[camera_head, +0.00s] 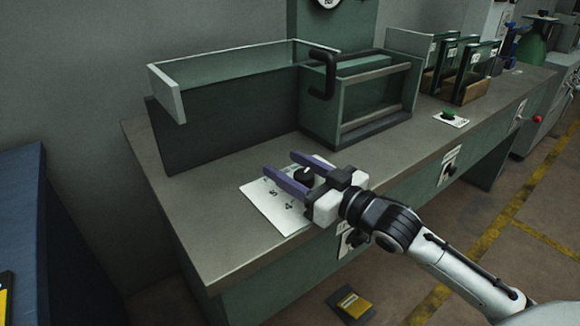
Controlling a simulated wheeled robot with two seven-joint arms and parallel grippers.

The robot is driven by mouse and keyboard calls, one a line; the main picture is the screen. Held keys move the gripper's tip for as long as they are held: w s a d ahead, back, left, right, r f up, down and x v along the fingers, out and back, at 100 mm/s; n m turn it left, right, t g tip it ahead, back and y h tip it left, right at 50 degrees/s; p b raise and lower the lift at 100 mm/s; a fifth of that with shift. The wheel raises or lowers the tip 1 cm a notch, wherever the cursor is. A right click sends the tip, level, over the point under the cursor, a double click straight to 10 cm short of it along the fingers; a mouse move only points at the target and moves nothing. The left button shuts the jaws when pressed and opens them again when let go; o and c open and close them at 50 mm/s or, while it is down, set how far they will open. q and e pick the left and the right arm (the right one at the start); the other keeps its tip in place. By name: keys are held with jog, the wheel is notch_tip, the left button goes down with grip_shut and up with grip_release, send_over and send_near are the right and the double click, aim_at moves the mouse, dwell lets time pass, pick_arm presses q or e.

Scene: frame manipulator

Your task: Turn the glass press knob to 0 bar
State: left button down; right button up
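The press knob (304,174) is a small black knob on a white dial plate (263,201) with printed numbers, lying on the workbench. My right gripper (278,170) reaches over the plate from the right. Its two purple fingers are apart, and the knob shows between them near the palm. I cannot tell whether the fingers touch the knob. Part of the plate is hidden under the gripper, and the knob's pointer cannot be made out. The glass press (362,128) with a black handle stands behind on the bench. My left gripper does not show.
A glass-sided tray (166,93) on a dark block stands at the back left of the bench (205,240). A green button (448,114) and glass panes in wooden stands (466,92) are to the right. A dark blue cabinet (28,230) is at the left. The front left bench top is clear.

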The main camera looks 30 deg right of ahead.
aim_at(312, 181)
jog(key=v, duration=0.8)
jog(key=shift+s+p, duration=0.2)
jog(key=shift+p, duration=0.15)
jog(key=shift+v, duration=0.95)
